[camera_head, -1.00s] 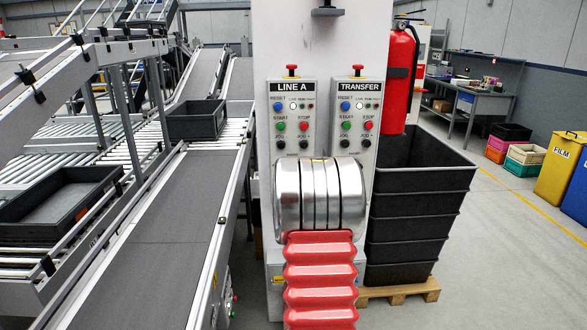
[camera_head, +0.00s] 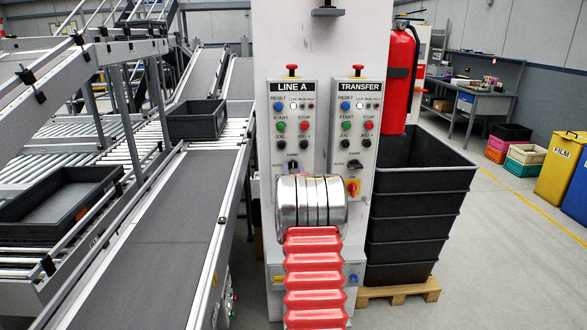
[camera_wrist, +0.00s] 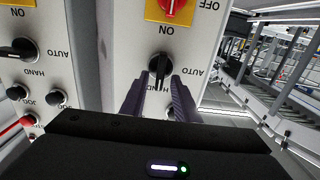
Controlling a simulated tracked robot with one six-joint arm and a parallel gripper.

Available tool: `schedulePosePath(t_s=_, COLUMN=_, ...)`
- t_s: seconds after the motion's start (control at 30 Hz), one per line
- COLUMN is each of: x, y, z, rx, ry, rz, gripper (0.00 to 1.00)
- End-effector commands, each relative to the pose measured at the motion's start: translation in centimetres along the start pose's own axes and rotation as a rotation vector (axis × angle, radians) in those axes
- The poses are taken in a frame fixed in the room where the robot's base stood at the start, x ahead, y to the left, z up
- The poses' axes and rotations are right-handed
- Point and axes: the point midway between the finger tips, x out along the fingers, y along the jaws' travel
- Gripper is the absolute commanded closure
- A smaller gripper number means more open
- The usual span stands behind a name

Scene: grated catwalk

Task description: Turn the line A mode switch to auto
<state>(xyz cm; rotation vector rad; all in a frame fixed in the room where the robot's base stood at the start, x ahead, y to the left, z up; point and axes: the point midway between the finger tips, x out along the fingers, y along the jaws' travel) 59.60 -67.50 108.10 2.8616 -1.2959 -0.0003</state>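The line A mode switch (camera_wrist: 160,66) is a black knob on the pale line A panel, on the right in the upside-down wrist view. Its handle lies along the HAND direction, with AUTO to its right there. In the head view the switch (camera_head: 293,166) sits low on the left panel, just above my silver wrist, partly covered. My gripper (camera_wrist: 158,82) has purple-grey fingers, one on each side of the knob, with gaps between them and the handle. It is open; I cannot tell whether the tips touch the panel.
The TRANSFER panel (camera_head: 347,110) is close on the right, with its own black mode switch (camera_head: 354,164) and a red-yellow rotary switch (camera_head: 352,188). Another red-yellow switch (camera_wrist: 172,8) is near line A's knob. A fire extinguisher (camera_head: 401,80) and stacked black bins (camera_head: 420,190) stand right.

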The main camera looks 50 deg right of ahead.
Motion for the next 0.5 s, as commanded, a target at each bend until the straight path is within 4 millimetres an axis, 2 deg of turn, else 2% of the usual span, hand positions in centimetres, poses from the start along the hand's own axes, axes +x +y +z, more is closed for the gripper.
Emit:
schedulePosePath(t_s=0.4, x=0.62, y=0.01, z=0.01, rx=0.000, ry=0.000, rz=0.000, gripper=0.72)
schedulePosePath(t_s=0.5, x=0.62, y=0.01, z=0.01, rx=0.000, ry=0.000, rz=0.000, gripper=0.78)
